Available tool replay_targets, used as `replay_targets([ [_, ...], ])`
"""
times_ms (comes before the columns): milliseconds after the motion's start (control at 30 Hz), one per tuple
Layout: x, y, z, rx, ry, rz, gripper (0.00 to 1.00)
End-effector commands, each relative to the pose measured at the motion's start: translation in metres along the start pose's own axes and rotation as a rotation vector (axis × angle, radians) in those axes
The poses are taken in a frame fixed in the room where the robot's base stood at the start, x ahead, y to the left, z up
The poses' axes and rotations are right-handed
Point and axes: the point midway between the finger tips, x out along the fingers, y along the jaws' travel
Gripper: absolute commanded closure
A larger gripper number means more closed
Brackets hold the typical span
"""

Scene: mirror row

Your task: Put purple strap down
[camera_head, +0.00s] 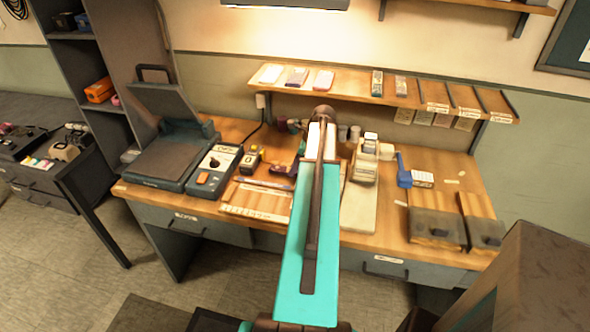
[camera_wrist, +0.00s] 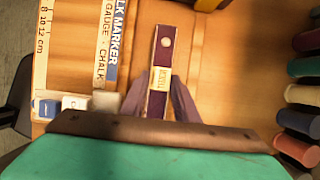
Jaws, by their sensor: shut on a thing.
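The purple strap (camera_wrist: 162,52) is a narrow dark purple strip with a pale round spot near its far end and a cream label with print. In the wrist view it runs lengthwise between the two fingers of my gripper (camera_wrist: 160,88), which is shut on it. Its near end is hidden behind the wrist's brown edge. Wood surface lies below the strap; I cannot tell whether the strap touches it. In the head view my teal arm reaches over the wooden bench (camera_head: 395,228) and hides most of the gripper and strap.
A chalk marker gauge box (camera_wrist: 111,45) and a ruler (camera_wrist: 42,48) lie left of the strap. Several coloured cylinders (camera_wrist: 295,150) line the right. A press-like machine (camera_head: 165,155) stands on the bench's left, and a blue-handled tool (camera_head: 403,172) on its right. A shelf (camera_head: 340,97) overhangs the back.

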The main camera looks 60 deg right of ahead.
Motion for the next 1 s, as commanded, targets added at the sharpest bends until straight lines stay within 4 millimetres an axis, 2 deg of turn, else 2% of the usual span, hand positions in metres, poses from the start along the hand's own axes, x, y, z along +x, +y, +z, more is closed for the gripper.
replay_targets([
  [200,0.014,0.0,-0.006,-0.001,0.0,0.0,0.95],
  [667,0.018,0.0,-0.007,0.0,0.0,0.0,0.95],
  [700,0.017,0.0,-0.007,-0.001,0.0,0.0,0.66],
  [767,0.017,0.0,-0.007,0.0,0.0,0.0,0.56],
  [1000,0.017,0.0,-0.007,0.0,0.0,0.0,0.54],
])
